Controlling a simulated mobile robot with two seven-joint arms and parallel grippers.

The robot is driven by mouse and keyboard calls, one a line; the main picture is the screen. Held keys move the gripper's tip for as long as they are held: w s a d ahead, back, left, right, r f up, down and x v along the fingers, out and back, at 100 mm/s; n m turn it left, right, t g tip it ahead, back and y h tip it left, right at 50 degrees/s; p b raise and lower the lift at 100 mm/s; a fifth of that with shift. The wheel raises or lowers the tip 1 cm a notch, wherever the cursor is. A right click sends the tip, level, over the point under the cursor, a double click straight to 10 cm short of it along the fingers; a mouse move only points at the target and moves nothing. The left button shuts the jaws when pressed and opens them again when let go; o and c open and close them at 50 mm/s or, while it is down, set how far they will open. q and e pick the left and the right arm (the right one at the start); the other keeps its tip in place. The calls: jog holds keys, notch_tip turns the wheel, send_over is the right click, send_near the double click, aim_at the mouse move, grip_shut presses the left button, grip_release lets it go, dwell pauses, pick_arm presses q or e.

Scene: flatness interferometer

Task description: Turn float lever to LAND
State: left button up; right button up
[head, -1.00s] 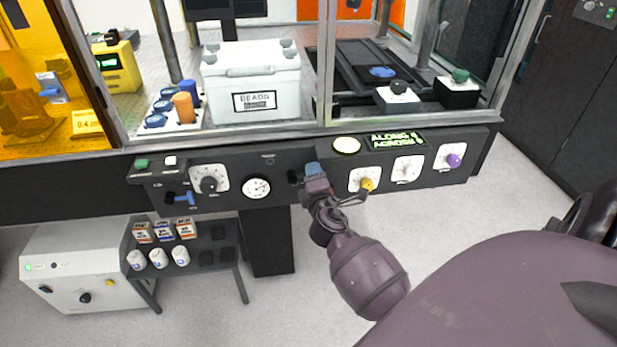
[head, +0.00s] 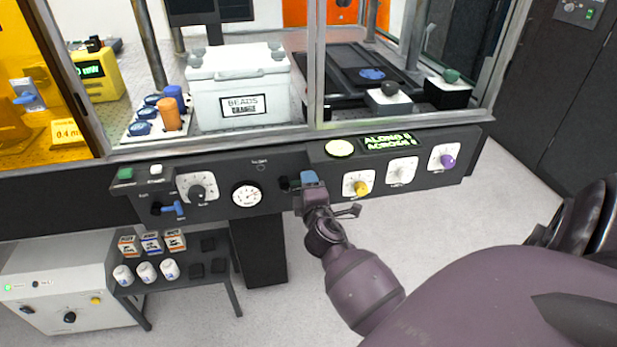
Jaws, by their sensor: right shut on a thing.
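A blue-handled lever (head: 309,177) with a dark pivot is on the black front panel (head: 276,176), right of the round gauge. I take it for the float lever; its labels are too small to read, so I cannot tell where LAND is. The blue handle points to the right. My right gripper (head: 312,188) is shut on the handle from the front and hides part of it. A second blue lever (head: 172,209) sits at the panel's left end, apart from my gripper. My left gripper is not in view.
A round gauge (head: 247,194) and a black knob (head: 197,192) are left of my gripper; a yellow knob (head: 361,188) is close on its right. The glazed enclosure with the BEADS box (head: 240,80) is above. A low shelf (head: 222,291) stands below left. Floor at right is clear.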

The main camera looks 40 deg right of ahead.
jog(key=o, duration=0.9)
jog(key=shift+f, duration=0.1)
jog(key=shift+s+a, duration=0.1)
jog(key=v, duration=1)
jog(key=shift+s+a, duration=0.1)
jog(key=shift+s, duration=0.2)
